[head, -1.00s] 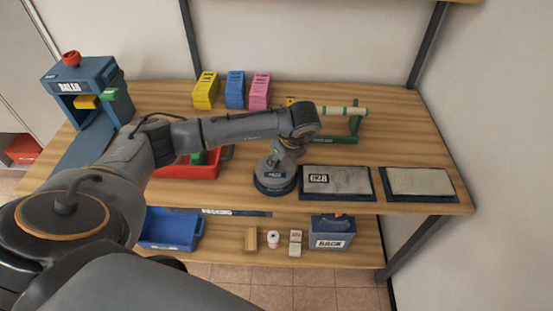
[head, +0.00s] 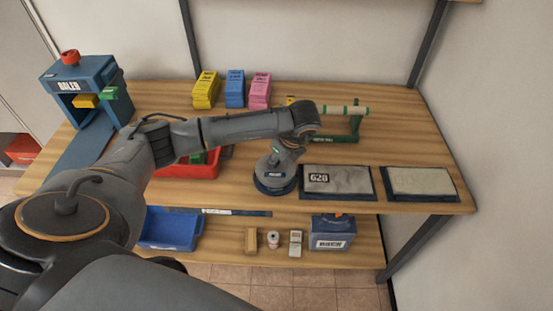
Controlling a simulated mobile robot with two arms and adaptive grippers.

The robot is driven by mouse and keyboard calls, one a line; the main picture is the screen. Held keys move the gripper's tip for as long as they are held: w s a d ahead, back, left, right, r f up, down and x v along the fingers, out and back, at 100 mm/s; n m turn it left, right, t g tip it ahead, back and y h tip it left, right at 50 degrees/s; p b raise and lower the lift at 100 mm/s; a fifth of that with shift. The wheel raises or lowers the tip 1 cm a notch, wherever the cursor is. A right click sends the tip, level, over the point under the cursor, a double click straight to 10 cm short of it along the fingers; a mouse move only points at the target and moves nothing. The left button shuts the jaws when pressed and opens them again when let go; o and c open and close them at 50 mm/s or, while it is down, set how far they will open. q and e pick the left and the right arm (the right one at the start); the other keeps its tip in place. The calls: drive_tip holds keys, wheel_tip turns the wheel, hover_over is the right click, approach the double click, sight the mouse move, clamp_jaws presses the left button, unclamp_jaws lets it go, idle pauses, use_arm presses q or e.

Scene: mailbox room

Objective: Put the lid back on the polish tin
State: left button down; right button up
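My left arm comes in from the left and reaches over the middle of the bench. Its wrist bends down over a round dark-blue piece (head: 275,188) with a grey domed top and a small label. I cannot tell whether this piece is the polish tin. The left gripper's fingers cannot be made out, so I cannot tell if they are open or shut. No separate lid can be picked out. My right gripper is not in view.
A red tray (head: 180,171) lies partly behind my arm. Two grey pads (head: 338,179) (head: 421,181) lie to the right. A green-framed roll holder (head: 354,125) and yellow, blue and pink blocks (head: 234,90) stand behind. A blue bin (head: 170,231) and blue case (head: 332,232) sit on the lower shelf.

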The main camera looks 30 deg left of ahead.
use_arm(q)
drive_tip(key=c, duration=0.6)
unclamp_jaws()
drive_tip(key=shift+r, duration=0.1)
drive_tip(key=shift+r+p, duration=1.9)
drive_tip(key=shift+r, duration=1.55)
clamp_jaws()
drive_tip(key=shift+f, duration=0.1)
